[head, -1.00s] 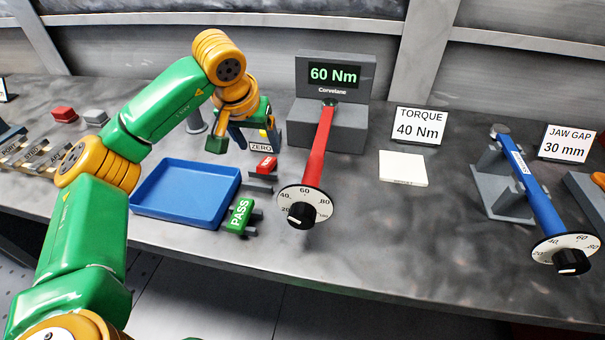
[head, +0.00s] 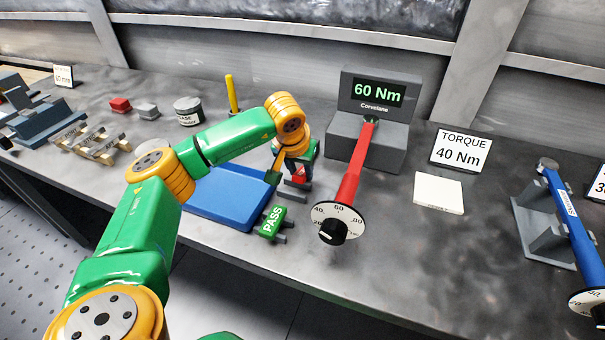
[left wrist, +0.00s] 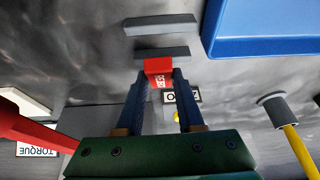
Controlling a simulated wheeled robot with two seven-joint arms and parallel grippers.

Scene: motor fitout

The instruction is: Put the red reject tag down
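The red reject tag (head: 299,171) is at the small grey holder (head: 296,195), beside the blue tray. My left gripper (head: 300,176) points down over it. In the left wrist view the red tag (left wrist: 158,70) fills the gap between the two dark blue fingertips, and the gripper looks shut on it. The tag's far edge meets the nearer of two grey rails (left wrist: 162,54). I cannot tell whether its weight rests there. My right gripper is not in view.
The green PASS tag (head: 272,222) sits close in front. The blue tray (head: 225,207) is just left, partly behind my arm. The red torque wrench (head: 350,182) and its 60 Nm tester (head: 372,140) stand close right. Bench space is free around the white pad (head: 438,190).

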